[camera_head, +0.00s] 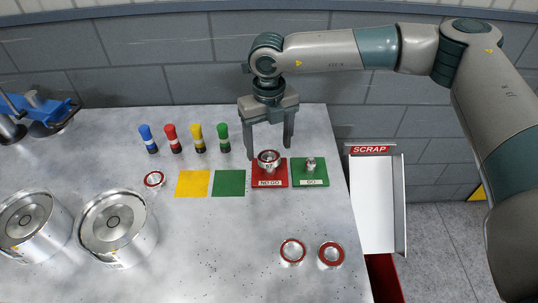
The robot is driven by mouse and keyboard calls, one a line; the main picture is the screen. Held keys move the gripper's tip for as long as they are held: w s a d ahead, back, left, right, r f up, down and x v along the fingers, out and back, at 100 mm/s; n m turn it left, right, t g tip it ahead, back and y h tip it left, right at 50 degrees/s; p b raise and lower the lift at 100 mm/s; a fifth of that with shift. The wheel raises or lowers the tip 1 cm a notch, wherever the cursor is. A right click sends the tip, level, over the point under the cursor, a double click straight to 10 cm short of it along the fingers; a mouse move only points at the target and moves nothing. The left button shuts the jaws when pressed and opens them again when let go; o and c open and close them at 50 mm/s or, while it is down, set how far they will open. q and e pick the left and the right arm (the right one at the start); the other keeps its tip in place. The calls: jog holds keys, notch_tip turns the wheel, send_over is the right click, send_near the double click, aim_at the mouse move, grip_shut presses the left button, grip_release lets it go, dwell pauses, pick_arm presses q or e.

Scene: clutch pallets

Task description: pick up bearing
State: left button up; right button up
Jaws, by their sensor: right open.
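My right gripper (268,145) is open, with its fingers pointing down above the red NO GO plate (258,181). A bearing (268,158) with a red ring sits on top of the post of that plate, between or just in front of the fingers. I cannot tell whether they touch it. Other red-ringed bearings lie on the table: one at the left (154,179) and two near the front, one (292,251) beside the other (331,254). The green GO plate (318,179) has a bare metal post. My left gripper is not in view.
Yellow (193,184) and green (229,183) squares lie left of the plates. Blue, red, yellow and green markers (197,138) stand behind them. Two metal drums (118,228) stand at the left, a blue tool (40,110) behind. A white SCRAP tray (372,205) adjoins the table's right edge.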

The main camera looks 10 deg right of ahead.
jog(key=shift+f+p, duration=0.4)
jog(key=shift+f, duration=1.1)
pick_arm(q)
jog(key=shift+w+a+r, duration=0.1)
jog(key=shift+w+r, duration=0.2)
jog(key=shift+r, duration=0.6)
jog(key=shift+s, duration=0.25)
pick_arm(e)
jog(key=c, duration=1.4)
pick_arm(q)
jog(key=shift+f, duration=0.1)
pick_arm(e)
jog(key=shift+r, duration=0.15)
